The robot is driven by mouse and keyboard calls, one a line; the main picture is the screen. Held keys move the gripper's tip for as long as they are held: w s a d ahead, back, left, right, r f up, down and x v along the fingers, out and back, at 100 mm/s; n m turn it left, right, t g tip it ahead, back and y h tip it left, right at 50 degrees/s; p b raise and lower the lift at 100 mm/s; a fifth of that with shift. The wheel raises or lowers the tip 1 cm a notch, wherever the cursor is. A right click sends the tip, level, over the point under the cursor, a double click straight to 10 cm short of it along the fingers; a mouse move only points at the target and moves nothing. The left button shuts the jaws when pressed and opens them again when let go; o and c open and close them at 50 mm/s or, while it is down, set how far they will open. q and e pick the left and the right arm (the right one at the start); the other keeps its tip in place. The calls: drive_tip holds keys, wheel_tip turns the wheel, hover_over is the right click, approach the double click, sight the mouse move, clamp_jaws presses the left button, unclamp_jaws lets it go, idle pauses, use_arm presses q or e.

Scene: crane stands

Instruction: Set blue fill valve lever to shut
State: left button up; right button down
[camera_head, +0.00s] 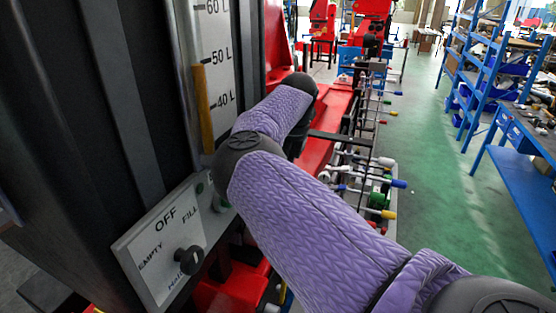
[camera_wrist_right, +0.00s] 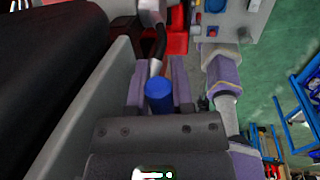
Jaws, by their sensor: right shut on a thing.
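In the right wrist view, the blue lever grip (camera_wrist_right: 159,96) sits between the two fingers of my right gripper (camera_wrist_right: 160,84). The gripper is shut on it. A thin metal shaft (camera_wrist_right: 155,67) runs from the blue grip toward red parts beyond the fingertips. In the head view, my purple-sleeved right arm reaches in from the lower right and hides its gripper and the blue lever. My left gripper is in neither view.
A selector panel (camera_head: 160,245) marked OFF, FILL and EMPTY with a black knob stands left of my arm, below a litre scale (camera_head: 219,60). Several coloured levers line the stand on the right. Green floor (camera_head: 425,190) is clear before a blue workbench (camera_head: 520,190).

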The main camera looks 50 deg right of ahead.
drive_tip(key=shift+f, duration=0.2)
idle(0.4)
drive_tip(key=c, duration=0.8)
unclamp_jaws()
drive_tip(key=shift+o, duration=0.2)
drive_tip(key=shift+r, duration=0.3)
wheel_tip(320, 180, up, 9)
drive_tip(key=s+b, duration=0.1)
drive_tip(key=b, duration=0.1)
drive_tip(key=shift+s+d, duration=0.35)
drive_tip(key=shift+d, duration=0.1)
